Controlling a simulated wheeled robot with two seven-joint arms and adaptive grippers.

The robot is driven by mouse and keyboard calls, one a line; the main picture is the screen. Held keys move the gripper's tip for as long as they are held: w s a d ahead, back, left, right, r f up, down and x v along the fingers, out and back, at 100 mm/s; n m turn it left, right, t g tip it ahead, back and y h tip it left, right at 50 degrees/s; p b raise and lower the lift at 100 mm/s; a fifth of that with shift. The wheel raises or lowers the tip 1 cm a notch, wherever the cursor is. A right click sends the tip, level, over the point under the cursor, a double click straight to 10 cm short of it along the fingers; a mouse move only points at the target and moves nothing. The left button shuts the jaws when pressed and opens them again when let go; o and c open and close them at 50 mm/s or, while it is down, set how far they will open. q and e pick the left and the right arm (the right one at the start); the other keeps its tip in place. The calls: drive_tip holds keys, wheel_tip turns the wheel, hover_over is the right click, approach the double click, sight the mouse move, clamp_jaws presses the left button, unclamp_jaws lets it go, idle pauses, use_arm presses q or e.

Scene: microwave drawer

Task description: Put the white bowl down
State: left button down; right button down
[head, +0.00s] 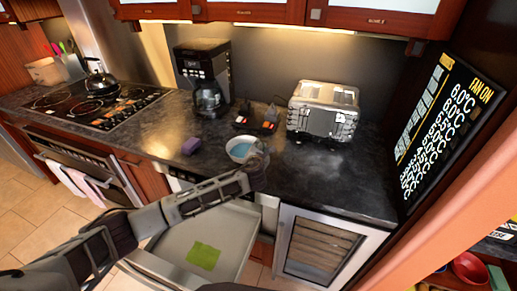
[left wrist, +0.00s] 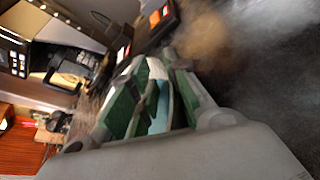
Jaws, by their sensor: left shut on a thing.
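The white bowl (head: 240,150), with a light blue inside, is at the dark counter in front of the coffee maker and toaster. My left gripper (head: 256,160) is shut on the bowl's right side. In the left wrist view, the gripper (left wrist: 150,100) with its green finger pads closes around part of the bowl (left wrist: 158,108). I cannot tell whether the bowl touches the counter. My right gripper shows in neither view.
The black coffee maker (head: 205,78) and silver toaster (head: 323,110) stand behind. The open drawer (head: 175,240) below holds a green cloth (head: 204,256). The counter's right part (head: 335,180) is clear.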

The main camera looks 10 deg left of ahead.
use_arm(q)
drive_tip(key=c, duration=1.8)
unclamp_jaws()
drive_tip(key=shift+f, duration=0.1)
drive_tip(key=shift+c, duration=0.2)
drive_tip(key=o, duration=0.5)
drive_tip(key=shift+s, duration=0.15)
drive_tip(key=shift+v, duration=5.95)
